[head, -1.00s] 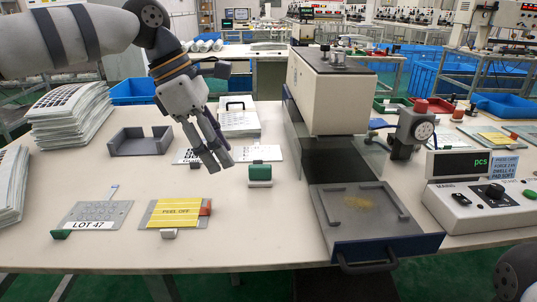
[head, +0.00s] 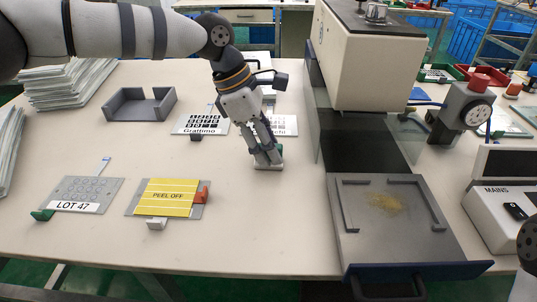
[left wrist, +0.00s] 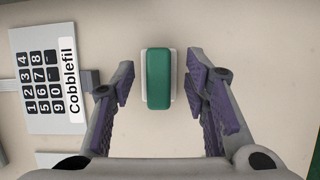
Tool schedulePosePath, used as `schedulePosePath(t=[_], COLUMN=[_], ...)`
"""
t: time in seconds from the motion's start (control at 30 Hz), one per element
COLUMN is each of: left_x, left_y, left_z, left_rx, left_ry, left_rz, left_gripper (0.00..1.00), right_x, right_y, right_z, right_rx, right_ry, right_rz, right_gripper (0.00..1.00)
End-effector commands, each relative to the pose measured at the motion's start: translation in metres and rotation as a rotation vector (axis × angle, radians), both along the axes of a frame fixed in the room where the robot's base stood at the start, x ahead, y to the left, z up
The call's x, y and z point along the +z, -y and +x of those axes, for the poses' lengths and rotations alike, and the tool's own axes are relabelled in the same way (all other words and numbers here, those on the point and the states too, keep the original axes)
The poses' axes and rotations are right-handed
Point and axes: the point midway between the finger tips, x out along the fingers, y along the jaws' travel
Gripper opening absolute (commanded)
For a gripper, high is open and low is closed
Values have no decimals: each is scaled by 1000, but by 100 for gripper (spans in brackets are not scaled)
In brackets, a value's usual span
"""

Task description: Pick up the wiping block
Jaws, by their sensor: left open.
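The wiping block has a green top on a white base and stands on the table. In the head view the block (head: 268,167) is mostly hidden by my left gripper (head: 266,155), which points down over it. In the left wrist view the block (left wrist: 158,79) lies between the two fingers of my left gripper (left wrist: 160,78), with a gap on each side. The gripper is open and holds nothing. My right gripper is not in view.
A press (head: 371,60) with a pulled-out tray (head: 390,243) stands to the right. Keypad films (head: 202,124) lie just left of and behind the block. A yellow PEEL OFF plate (head: 167,198) and a LOT 47 plate (head: 84,192) lie at the front left. A grey holder (head: 140,106) stands further back.

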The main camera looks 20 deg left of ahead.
Motion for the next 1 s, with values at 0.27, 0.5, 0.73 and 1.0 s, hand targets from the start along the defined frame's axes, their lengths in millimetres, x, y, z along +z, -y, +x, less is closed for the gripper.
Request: schedulePosePath(t=[0.27,0.5,0.73,1.0], left_x=[-5,-5,-5,30], left_y=[2,1,1,1], left_z=[1,1,1,1], left_rx=[1,1,1,1], left_ry=[-1,-1,-1,4], left_rz=[1,1,1,0], left_gripper=[37,0,0,0], right_x=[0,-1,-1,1], right_y=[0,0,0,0], right_z=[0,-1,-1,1], right_rx=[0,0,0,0], right_ry=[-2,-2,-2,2], right_rz=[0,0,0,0], right_gripper=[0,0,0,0])
